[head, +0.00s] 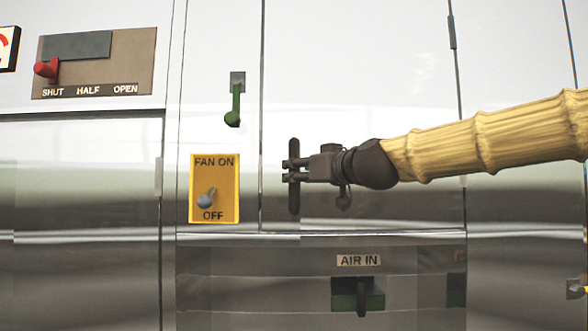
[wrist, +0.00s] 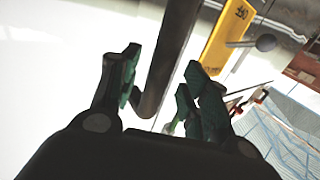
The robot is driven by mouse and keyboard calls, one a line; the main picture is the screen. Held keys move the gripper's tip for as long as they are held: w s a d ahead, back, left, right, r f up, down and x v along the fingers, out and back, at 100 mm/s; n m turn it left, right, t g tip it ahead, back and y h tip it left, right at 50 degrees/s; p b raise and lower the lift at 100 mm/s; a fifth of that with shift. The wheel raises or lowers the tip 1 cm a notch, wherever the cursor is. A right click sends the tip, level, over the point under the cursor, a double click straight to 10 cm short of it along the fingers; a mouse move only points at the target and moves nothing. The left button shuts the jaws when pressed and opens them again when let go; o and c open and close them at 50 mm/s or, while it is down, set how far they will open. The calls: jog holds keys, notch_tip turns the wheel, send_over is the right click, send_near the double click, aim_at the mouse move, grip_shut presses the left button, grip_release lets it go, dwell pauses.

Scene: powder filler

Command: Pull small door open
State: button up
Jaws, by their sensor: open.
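The small door (head: 360,80) is a pale metal panel in the head view, and it looks flush with the cabinet face. Its handle (head: 294,203) is a dark upright bar near the door's left edge. My gripper (head: 290,171) is at the middle of the handle, reaching in from the right. In the wrist view the handle (wrist: 172,45) passes between the two spread green-padded fingers of my gripper (wrist: 160,88). Gaps show on both sides of the bar, so the fingers are open around it. The gripper hides part of the handle in the head view.
A green lever (head: 234,105) and a yellow fan switch plate (head: 229,190) are just left of the door. A red-knobbed slider panel (head: 120,68) is at upper left. The AIR IN recess (head: 345,300) lies below the door.

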jog(key=shift+p+x, duration=0.4)
jog(key=shift+x, duration=1.1)
grip_shut()
